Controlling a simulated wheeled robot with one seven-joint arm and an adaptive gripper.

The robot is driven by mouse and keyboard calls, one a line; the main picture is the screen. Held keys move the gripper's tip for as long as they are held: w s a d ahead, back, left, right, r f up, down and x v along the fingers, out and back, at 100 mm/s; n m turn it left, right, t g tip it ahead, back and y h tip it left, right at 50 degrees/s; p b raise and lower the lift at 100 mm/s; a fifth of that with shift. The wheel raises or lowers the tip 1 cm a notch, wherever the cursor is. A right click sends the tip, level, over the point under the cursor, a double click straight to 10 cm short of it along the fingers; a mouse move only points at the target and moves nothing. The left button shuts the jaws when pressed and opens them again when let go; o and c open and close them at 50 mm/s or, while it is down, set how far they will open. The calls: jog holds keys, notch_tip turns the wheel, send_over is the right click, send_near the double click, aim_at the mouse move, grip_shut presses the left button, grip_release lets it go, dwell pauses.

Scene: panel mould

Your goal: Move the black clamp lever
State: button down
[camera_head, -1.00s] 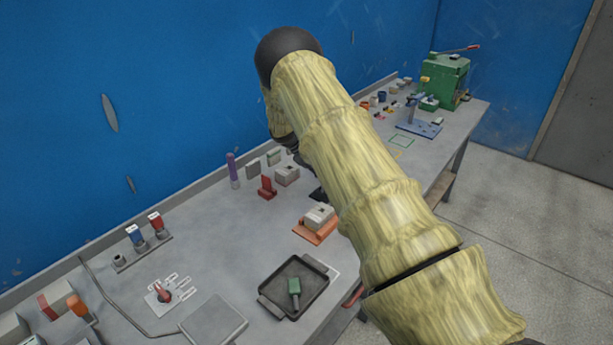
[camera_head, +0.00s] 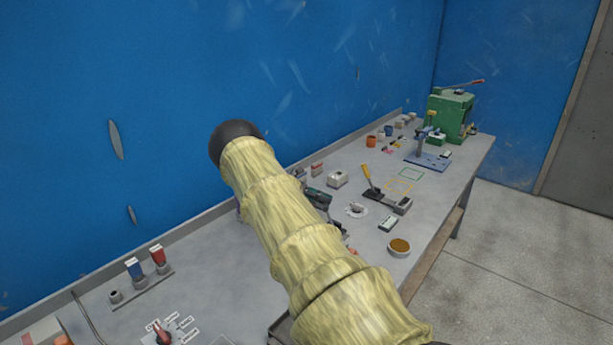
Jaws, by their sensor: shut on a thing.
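A dark jointed shape just right of my pale yellow arm appears to be my gripper (camera_head: 318,198). It is low over the bench and partly covered by the arm. It is shut on what I take for the black clamp lever. Thin dark parts show below it, but the arm hides most of the grip, so the lever's outline and angle are unclear. A separate lever with a yellow handle (camera_head: 367,176) stands tilted on a dark and grey base to the right, apart from my gripper.
A round brown-topped dish (camera_head: 399,247) lies near the front edge. A blue-based fixture (camera_head: 428,160) and a green machine (camera_head: 451,115) stand farther right. A switch rack (camera_head: 145,272) is at left. The blue wall closes the back.

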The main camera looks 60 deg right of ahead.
jog(key=shift+s+a+f, duration=0.1)
jog(key=shift+f, duration=0.15)
jog(key=c, duration=1.5)
grip_release()
jog(key=shift+o, duration=1)
jog(key=shift+w+r, duration=0.2)
jog(key=v, duration=1)
jog(key=shift+w+f, duration=0.25)
jog(key=shift+w, duration=0.2)
jog(key=shift+w+a+r, duration=0.15)
jog(key=shift+w+r, duration=0.05)
jog(key=shift+w, duration=0.25)
